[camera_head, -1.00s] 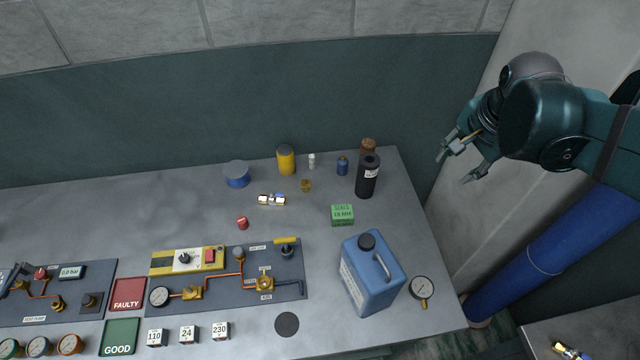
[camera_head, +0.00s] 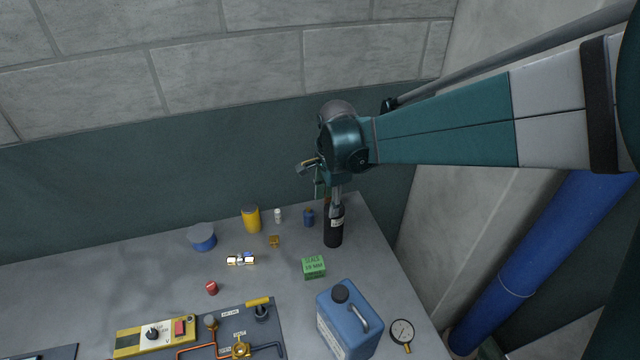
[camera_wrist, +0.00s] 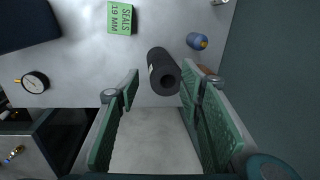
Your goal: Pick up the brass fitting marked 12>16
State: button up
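A small brass piece (camera_head: 274,241) stands on the bench behind a brass-and-white fitting (camera_head: 241,260) that lies on its side. No 12>16 marking is readable on either. In the wrist view, another small brass-coloured part (camera_wrist: 12,156) lies on a separate surface at lower left. My gripper (camera_head: 312,178) is above the back right of the bench, near the black bottle (camera_head: 334,228). In the wrist view, my gripper (camera_wrist: 160,78) is open, its green-padded fingers wide apart. The black bottle shows between and beyond the fingertips, with nothing visibly held.
A green SEALS box (camera_head: 313,267), blue jug (camera_head: 349,320) and gauge (camera_head: 402,333) stand at the right. A yellow can (camera_head: 251,219), small blue bottle (camera_head: 309,217) and blue tub (camera_head: 202,237) stand at the back. A red cap (camera_head: 211,288) lies left of centre.

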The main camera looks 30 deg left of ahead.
jog(key=m+g+h, duration=0.1)
jog(key=m, duration=0.1)
send_over(274, 236)
jog(key=f, duration=0.7)
jog(key=d+f, duration=0.1)
jog(key=f, duration=0.3)
jog(key=shift+w+f, duration=0.25)
jog(key=shift+f, duration=0.1)
jog(key=shift+s+a+f, duration=0.35)
jog(key=shift+a, duration=0.15)
jog(key=shift+f, duration=0.15)
jog(key=shift+f, duration=1.15)
jog(key=shift+f, duration=0.1)
jog(key=shift+f+p, duration=0.3)
jog(key=shift+f, duration=2.25)
jog(key=c, duration=1)
